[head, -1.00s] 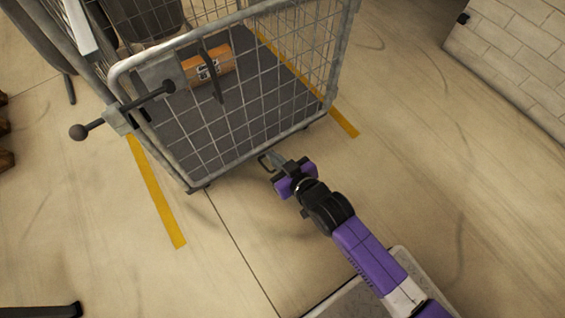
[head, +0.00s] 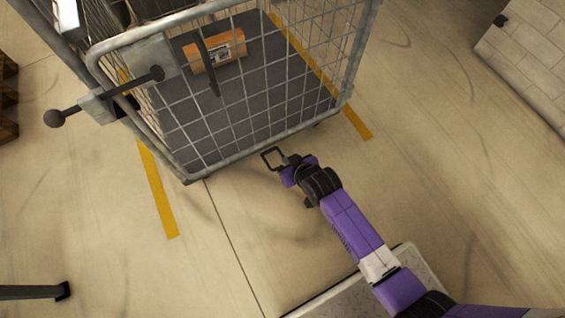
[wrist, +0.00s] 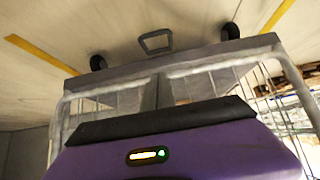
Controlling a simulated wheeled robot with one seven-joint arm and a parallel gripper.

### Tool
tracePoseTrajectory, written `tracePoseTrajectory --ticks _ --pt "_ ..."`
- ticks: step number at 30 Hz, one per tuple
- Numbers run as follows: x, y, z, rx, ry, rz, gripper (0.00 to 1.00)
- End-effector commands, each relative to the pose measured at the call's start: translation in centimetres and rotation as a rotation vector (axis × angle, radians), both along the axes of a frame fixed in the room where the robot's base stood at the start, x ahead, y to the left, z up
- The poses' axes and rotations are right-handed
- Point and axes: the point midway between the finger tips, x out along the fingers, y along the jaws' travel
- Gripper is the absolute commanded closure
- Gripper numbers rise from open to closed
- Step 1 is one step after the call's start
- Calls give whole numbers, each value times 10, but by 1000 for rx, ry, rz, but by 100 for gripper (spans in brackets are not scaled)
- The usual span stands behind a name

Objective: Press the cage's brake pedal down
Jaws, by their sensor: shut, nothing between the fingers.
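The cage (head: 225,148) is a grey wire roll cage with a dark floor. Its brake pedal (head: 271,157) is a small dark loop sticking out at the bottom of the near side. In the wrist view the pedal (wrist: 156,42) is a grey open frame beyond the base edge, between two black wheels. My gripper (head: 291,168) is shut and empty, just right of the pedal in the head view. Its purple body fills the bottom of the wrist view; its fingertips are not clear there. I cannot tell whether gripper and pedal touch, or whether the pedal is up or down.
An orange-brown box (head: 215,52) lies inside the cage. A dark lever with a ball end (head: 54,118) juts from the cage's left side. Yellow floor strips (head: 160,195) flank the cage. A pale block wall (head: 530,60) stands at right. Floor in front is mostly clear.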

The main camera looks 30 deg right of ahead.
Motion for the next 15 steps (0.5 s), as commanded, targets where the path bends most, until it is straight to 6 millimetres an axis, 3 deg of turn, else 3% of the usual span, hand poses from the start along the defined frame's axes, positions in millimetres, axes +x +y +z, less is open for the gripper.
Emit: tracePoseTrajectory --ticks 15 --pt "59 1 -70 1 -1 -1 100"
